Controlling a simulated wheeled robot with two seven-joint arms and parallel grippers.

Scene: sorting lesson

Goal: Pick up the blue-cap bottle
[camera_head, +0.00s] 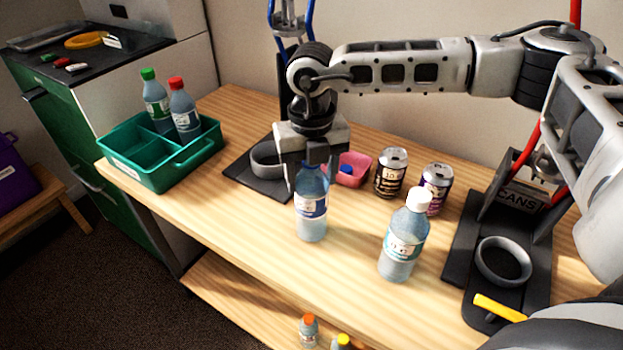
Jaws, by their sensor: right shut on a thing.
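A clear bottle with a blue label (311,208) stands upright on the wooden table, in the middle of the view. My right gripper (309,168) reaches down over its top and is shut on it. The cap is hidden between the fingers, so its colour does not show clearly. The bottle's base seems to be at the table top; I cannot tell if it touches. My left gripper is not in view.
A white-cap bottle (404,240) stands to the right, with two cans (391,173) behind. A pink container (353,170) sits close behind the held bottle. A green divided crate (150,177) holds two bottles at left. A dark stand (497,270) is at right.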

